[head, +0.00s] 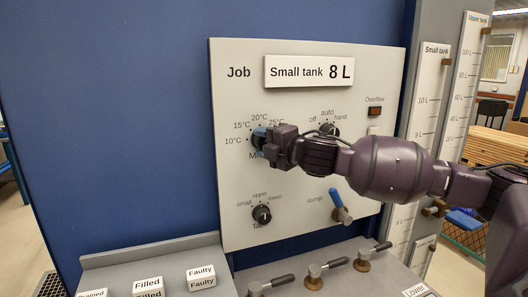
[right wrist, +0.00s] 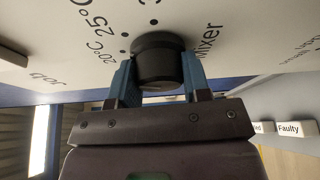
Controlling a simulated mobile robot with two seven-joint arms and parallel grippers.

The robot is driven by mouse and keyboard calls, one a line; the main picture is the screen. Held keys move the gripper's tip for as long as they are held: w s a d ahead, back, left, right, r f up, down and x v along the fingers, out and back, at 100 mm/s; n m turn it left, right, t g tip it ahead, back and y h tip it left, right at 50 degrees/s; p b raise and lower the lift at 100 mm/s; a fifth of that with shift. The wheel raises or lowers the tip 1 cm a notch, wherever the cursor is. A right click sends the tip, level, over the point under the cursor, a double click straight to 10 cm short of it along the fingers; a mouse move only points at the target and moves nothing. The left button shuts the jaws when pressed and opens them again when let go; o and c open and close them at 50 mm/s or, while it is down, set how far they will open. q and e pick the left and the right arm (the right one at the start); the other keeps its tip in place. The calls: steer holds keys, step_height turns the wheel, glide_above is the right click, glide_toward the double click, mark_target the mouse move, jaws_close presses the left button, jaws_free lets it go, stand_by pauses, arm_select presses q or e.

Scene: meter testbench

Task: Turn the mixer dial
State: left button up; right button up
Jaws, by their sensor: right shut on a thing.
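The mixer dial (right wrist: 158,58) is a black round knob on the light grey panel (head: 300,228). In the right wrist view its temperature marks, 20°C and 25°C, and the word Mixer show around it. My right gripper (right wrist: 158,80) has its two blue fingers on either side of the knob, shut on it. In the head view my right gripper (head: 264,139) reaches the dial from the right and covers most of it. The marks 10°C to 25°C show around it. The dial's pointer is hidden. My left gripper is not in view.
The panel also carries an auto/hand dial (head: 329,129), a tank dial (head: 262,213), a blue-handled lever (head: 338,203) and a sign reading Small tank 8 L (head: 310,72). Tank scales (head: 428,90) stand at the right.

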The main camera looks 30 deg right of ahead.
steer(key=m, duration=0.1)
steer(key=m+t+b, duration=0.1)
steer(key=shift+f+m, duration=0.25)
steer(key=shift+m, duration=0.15)
steer(key=m, duration=0.2)
steer(key=m+t, duration=0.1)
steer(key=shift+r+m+t, duration=0.15)
steer(key=shift+m+t, duration=0.15)
steer(key=shift+m, duration=0.1)
steer(key=m+t+h, duration=0.1)
steer(key=m+h, duration=0.1)
steer(key=m, duration=0.2)
steer(key=shift+m, duration=0.4)
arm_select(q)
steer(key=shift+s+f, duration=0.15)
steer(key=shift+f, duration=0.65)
arm_select(e)
steer(key=shift+r+m+t+h, duration=0.1)
steer(key=shift+m+t+h, duration=0.3)
steer(key=shift+m, duration=0.8)
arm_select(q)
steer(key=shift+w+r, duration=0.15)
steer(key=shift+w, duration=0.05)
arm_select(e)
steer(key=o, duration=0.9)
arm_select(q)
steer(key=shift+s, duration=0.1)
